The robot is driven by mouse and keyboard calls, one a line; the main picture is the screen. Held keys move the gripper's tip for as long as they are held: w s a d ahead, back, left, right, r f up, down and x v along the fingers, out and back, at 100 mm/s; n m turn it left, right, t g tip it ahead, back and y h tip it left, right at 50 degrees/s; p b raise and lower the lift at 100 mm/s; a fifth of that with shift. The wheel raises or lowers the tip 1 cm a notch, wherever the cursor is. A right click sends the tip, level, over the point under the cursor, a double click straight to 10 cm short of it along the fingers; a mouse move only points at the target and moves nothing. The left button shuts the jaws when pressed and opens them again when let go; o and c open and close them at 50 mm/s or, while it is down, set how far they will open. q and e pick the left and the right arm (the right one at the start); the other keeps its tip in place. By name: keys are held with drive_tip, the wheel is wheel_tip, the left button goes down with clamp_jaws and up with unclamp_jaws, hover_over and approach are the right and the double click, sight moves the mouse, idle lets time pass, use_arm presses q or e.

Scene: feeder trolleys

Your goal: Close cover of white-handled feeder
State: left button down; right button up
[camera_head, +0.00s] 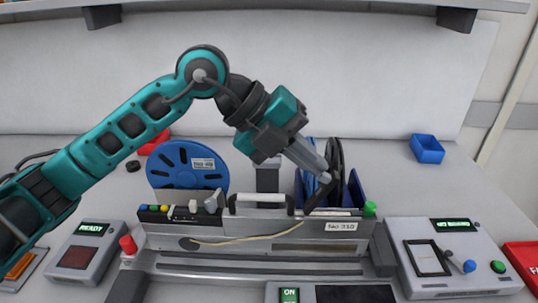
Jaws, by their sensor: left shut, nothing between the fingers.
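The white-handled feeder (260,228) is a grey unit lying across the middle of the table, with a white handle (262,198) on top and a "No 310" label at its right. My left gripper (326,178) reaches down from the upper left, over the right part of the feeder. Its fingers are shut with nothing between them. A slanted dark piece (318,194) shows just below the fingertips at the feeder's top; I cannot tell whether it is the cover or whether the fingers touch it. My right gripper is not in view.
A blue reel (187,168) stands behind the feeder's left. A black reel (336,165) and blue parts stand behind its right. Control boxes flank it, left (80,250) and right (455,262). A blue bin (427,148) sits at the back right, with clear table around it.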

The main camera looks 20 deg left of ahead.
use_arm(q)
drive_tip(key=d, duration=0.2)
drive_tip(key=w+d+f, duration=0.1)
drive_tip(key=d, duration=0.1)
drive_tip(key=d+b, duration=0.1)
drive_tip(key=d, duration=0.1)
drive_tip(key=shift+w+f, duration=0.4)
drive_tip(key=shift+r, duration=0.1)
idle(1.0)
